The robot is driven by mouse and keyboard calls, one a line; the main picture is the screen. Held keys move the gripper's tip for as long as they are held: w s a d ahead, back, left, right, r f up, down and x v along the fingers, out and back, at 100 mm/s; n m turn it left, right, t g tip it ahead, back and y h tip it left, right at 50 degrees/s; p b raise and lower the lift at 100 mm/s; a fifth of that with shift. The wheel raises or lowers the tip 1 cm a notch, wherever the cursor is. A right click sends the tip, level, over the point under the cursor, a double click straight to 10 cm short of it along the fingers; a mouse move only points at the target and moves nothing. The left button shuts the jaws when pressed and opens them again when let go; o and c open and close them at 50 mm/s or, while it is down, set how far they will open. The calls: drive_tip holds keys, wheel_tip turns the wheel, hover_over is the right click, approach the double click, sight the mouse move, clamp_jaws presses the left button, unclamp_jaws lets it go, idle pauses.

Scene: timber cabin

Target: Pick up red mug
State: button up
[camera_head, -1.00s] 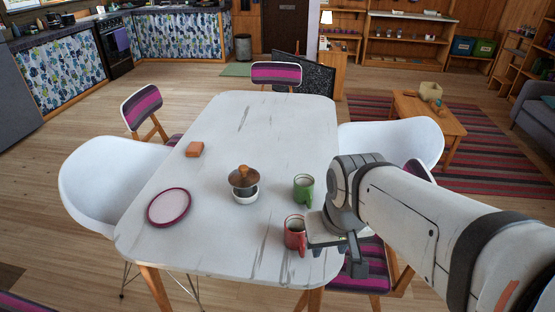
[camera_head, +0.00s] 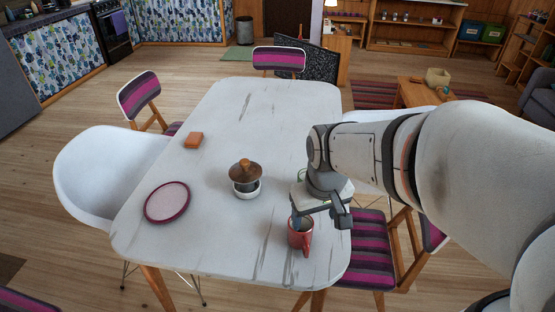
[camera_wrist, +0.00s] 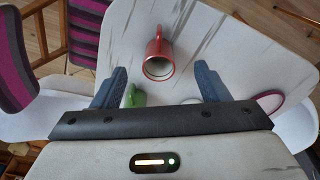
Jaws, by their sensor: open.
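The red mug (camera_head: 300,240) stands upright near the front right edge of the white table. Its handle points toward the front. My gripper (camera_head: 320,213) is open and points down, just above and behind the mug. One finger overlaps the mug's rim in the head view; whether they touch I cannot tell. In the wrist view the red mug (camera_wrist: 158,47) appears between the two spread fingers of my gripper (camera_wrist: 159,72), with nothing gripped. The green mug (camera_head: 302,175) is mostly hidden behind my gripper; part of it shows in the wrist view (camera_wrist: 133,97).
A striped chair (camera_head: 365,250) stands close on the right. A white chair (camera_head: 100,175) is at the left. The table's far half is clear.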

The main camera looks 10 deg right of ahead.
sight(302, 238)
drive_tip(key=o, duration=0.4)
drive_tip(key=w+f+n+g, duration=0.1)
drive_tip(key=w+f+n, duration=0.2)
drive_tip(key=w+f, duration=0.5)
wheel_tip(302, 238, down, 3)
drive_tip(key=shift+d+r+g, duration=0.1)
drive_tip(key=shift+d+g, duration=0.1)
drive_tip(key=shift+g, duration=0.2)
drive_tip(key=shift+w+a+f, duration=0.1)
drive_tip(key=shift+w+f, duration=0.05)
drive_tip(key=shift+f, duration=1.2)
drive_tip(key=shift+w+f, duration=0.15)
drive_tip(key=shift+f, duration=1.2)
drive_tip(key=shift+w+a+f, duration=0.1)
drive_tip(key=shift+w+f, duration=0.05)
drive_tip(key=shift+f, duration=1.2)
